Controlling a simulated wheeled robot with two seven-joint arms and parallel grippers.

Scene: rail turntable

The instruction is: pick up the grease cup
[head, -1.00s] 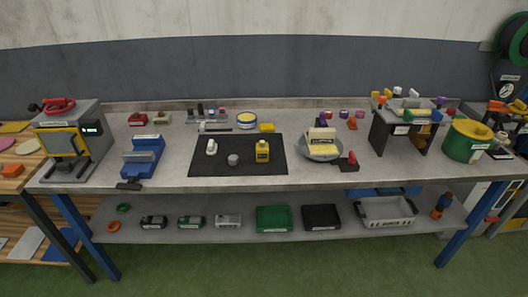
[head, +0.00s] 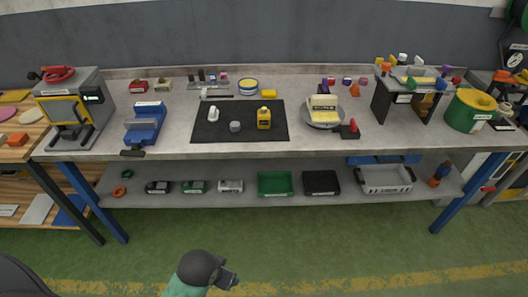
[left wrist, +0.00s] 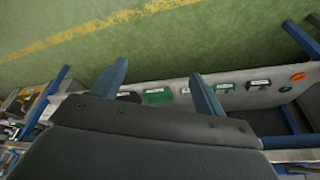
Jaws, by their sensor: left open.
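A small grey cup (head: 235,127), which looks like the grease cup, stands on the black mat (head: 210,133) on the workbench, between a white item (head: 213,114) and a yellow bottle (head: 264,118). In the left wrist view my left gripper (left wrist: 160,88) is open, its two blue-grey fingers wide apart with nothing held between them. It is away from the cup, which does not show in that view. A dark and teal part of my arm shows low in the head view, over the floor in front of the bench. My right gripper is out of view.
A blue vise-like fixture (head: 145,124) stands left of the mat. A round dish with a yellow block (head: 322,112) stands right of it. The lower shelf (head: 250,199) holds several bins and small items. The green floor in front is clear.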

